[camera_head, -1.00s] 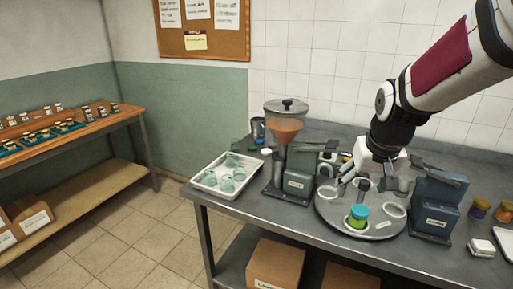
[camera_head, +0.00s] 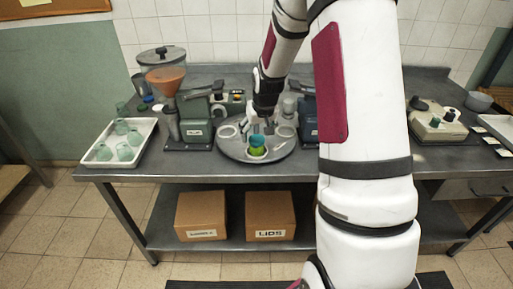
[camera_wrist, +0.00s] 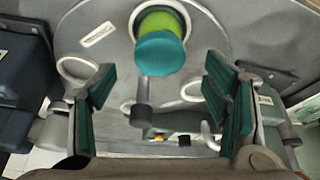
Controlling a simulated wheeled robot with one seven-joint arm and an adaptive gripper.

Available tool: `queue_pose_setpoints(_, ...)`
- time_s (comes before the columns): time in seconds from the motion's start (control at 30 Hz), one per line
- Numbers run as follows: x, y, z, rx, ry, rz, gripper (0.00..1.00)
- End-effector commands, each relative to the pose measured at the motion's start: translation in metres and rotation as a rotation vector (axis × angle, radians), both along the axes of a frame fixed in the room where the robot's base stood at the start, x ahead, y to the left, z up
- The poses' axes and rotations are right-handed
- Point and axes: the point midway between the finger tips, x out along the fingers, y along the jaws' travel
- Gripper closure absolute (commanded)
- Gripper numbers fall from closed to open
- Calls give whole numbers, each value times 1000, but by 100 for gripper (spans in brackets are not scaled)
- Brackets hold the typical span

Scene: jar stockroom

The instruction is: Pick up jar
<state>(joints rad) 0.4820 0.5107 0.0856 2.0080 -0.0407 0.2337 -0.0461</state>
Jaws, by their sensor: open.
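The jar (camera_head: 257,151) has green contents and a teal lid. It stands upright in a pale ring on the round grey turntable (camera_head: 228,151). In the wrist view the jar (camera_wrist: 163,24) is at top centre, with its lid towards me. My gripper (camera_head: 262,127) is above and close to the jar in the head view. In the wrist view my gripper (camera_wrist: 160,92) has its teal-padded fingers spread wide, with nothing held between them. The jar lies beyond the fingertips, and I see no contact.
A white tray (camera_head: 140,151) with several pale green glass jars is at the left of the bench. A hopper (camera_head: 166,80) and a green machine (camera_head: 196,122) flank the turntable's left; a blue machine (camera_head: 309,125) is at its right. My arm hides part of the bench.

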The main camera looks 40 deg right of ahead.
Motion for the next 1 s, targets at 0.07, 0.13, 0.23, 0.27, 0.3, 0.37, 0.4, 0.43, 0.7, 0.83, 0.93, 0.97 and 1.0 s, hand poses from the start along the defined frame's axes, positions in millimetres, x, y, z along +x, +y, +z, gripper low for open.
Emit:
queue_pose_setpoints(0.07,1,0,-4,0,0,0,30)
queue_pose_setpoints(0.13,2,-1,-7,0,0,0,30)
queue_pose_setpoints(0.23,3,-1,-16,1,2,0,30)
queue_pose_setpoints(0.27,3,-1,-20,1,3,0,30)
queue_pose_setpoints(0.3,4,-2,-25,1,3,0,30)
queue_pose_setpoints(0.37,6,-2,-34,1,3,0,30)
queue_pose_setpoints(0.4,8,-3,-38,1,2,0,30)
queue_pose_setpoints(0.43,10,-4,-42,0,1,0,30)
queue_pose_setpoints(0.7,16,-6,-55,0,-1,0,30)
queue_pose_setpoints(0.83,16,-6,-54,0,-1,0,30)
queue_pose_setpoints(0.93,16,-6,-54,0,-1,0,48)
queue_pose_setpoints(0.97,16,-6,-54,0,-1,0,55)
queue_pose_setpoints(1.0,16,-6,-54,0,-1,0,64)
